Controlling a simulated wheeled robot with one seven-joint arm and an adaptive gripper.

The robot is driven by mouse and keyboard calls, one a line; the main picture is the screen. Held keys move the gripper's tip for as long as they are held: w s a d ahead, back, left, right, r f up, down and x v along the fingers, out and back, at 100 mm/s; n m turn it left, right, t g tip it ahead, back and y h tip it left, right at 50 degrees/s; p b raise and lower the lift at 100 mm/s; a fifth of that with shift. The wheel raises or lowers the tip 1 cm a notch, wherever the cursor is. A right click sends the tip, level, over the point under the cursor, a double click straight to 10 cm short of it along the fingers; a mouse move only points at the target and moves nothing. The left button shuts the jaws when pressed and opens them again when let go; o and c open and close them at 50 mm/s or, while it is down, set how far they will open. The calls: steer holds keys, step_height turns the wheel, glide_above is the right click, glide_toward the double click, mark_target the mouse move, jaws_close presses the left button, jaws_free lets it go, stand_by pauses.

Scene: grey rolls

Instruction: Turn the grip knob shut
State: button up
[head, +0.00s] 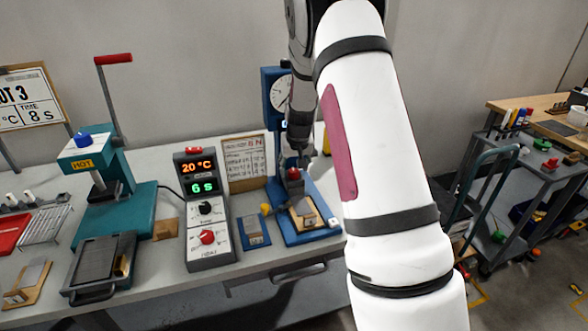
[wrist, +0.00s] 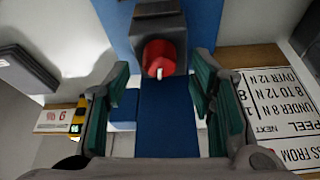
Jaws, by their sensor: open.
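A red knob with a white mark (wrist: 160,58) sits on a dark grey block on the blue stand in the wrist view. In the head view the red knob (head: 293,173) is small, low on the blue tester with a round dial. My gripper (wrist: 160,80) is open. Its green-padded fingers stand apart to either side of the knob's line, with nothing between them, and the knob appears just beyond the fingertips. The white mark points toward the bottom of the wrist picture. In the head view my gripper (head: 300,143) is just above the knob, partly hidden by my arm.
A control box (head: 196,170) with lit displays and knobs stands left of the tester (head: 271,115). A teal press (head: 108,200) with a red lever is further left. A printed board (head: 243,157) leans behind. Trolleys (head: 540,170) stand at the right.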

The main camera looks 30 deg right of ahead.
steer(key=shift+x, duration=0.8)
steer(key=shift+c, duration=0.4)
steer(key=c, duration=1.1)
steer(key=shift+w+m, duration=0.1)
steer(key=shift+m, duration=0.2)
steer(key=shift+w+a+m+h+b, duration=0.15)
steer(key=shift+m+h+b, duration=0.45)
steer(key=shift+m, duration=0.6)
steer(key=shift+m+g+h+b, duration=0.5)
steer(key=shift+m+g, duration=0.4)
steer(key=shift+m, duration=1.3)
